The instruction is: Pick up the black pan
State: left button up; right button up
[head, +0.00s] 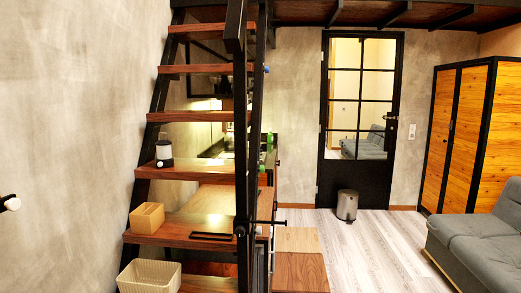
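I cannot make out a black pan for certain. A flat black object (212,236) lies on a low wooden step of the stair, partly behind a black post; it is too small to identify. Neither of my grippers is in view. The kitchen counter (215,198) behind the stair is partly hidden by the steps and posts.
The stair holds a white-and-black lantern-like item (164,153), a wooden box (147,217) and a beige basket (149,277). Wooden blocks (299,268) stand beside it. A bin (347,205) stands by the glazed door (360,110). A grey sofa (480,245) is right; floor between is clear.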

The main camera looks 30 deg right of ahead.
aim_at(263, 145)
jog(key=z, duration=0.85)
jog(key=i+l, duration=0.1)
jog(key=l, duration=0.25)
jog(key=i+l+z, duration=0.15)
jog(key=l, duration=0.2)
jog(key=i+l, duration=0.1)
jog(key=l, duration=0.25)
jog(key=i+l+z, duration=0.1)
jog(key=l, duration=0.25)
